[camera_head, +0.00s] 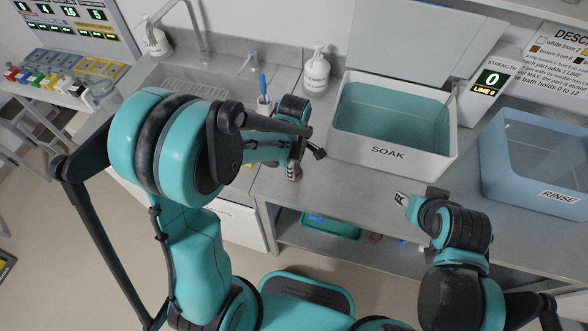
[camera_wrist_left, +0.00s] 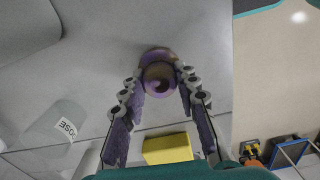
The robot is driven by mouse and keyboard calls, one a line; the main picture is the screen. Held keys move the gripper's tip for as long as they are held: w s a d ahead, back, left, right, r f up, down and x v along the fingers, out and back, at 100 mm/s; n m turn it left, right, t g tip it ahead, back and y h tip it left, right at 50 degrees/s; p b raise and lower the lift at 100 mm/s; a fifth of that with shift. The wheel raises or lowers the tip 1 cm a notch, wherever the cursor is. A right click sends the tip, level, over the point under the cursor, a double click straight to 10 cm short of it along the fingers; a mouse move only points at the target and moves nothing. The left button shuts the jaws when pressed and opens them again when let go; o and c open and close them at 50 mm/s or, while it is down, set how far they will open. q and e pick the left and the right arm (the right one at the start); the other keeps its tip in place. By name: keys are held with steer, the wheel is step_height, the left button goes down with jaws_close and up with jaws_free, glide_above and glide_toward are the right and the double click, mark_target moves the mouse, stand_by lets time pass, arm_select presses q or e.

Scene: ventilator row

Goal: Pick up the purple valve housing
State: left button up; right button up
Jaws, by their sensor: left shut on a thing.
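The purple valve housing (camera_wrist_left: 158,72) shows in the left wrist view as a round ringed piece between the fingertips. My left gripper (camera_wrist_left: 160,82) is shut on it, with a finger on each side. In the head view my left gripper (camera_head: 293,170) points down at the steel counter, left of the soak tub. The housing is hard to make out there; I cannot tell whether it still touches the counter. My right gripper (camera_head: 402,199) is over the counter in front of the soak tub, and its finger gap is not clear.
The white SOAK tub (camera_head: 390,154) holds teal liquid. The blue RINSE tub (camera_head: 535,165) stands at the right. A sink (camera_head: 190,82), a soap bottle (camera_head: 316,72) and a cup with a blue brush (camera_head: 264,102) are behind my left arm. A yellow block (camera_wrist_left: 167,149) shows below the fingers.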

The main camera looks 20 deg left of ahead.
arm_select(q)
step_height(320, 180, up, 5)
steer(key=shift+f+p, duration=0.15)
steer(key=shift+p, duration=0.8)
steer(key=w+d+r+p, duration=0.2)
steer(key=d+r, duration=0.4)
steer(key=d, duration=0.5)
steer(key=shift+d+r, duration=0.15)
steer(key=shift+d, duration=0.15)
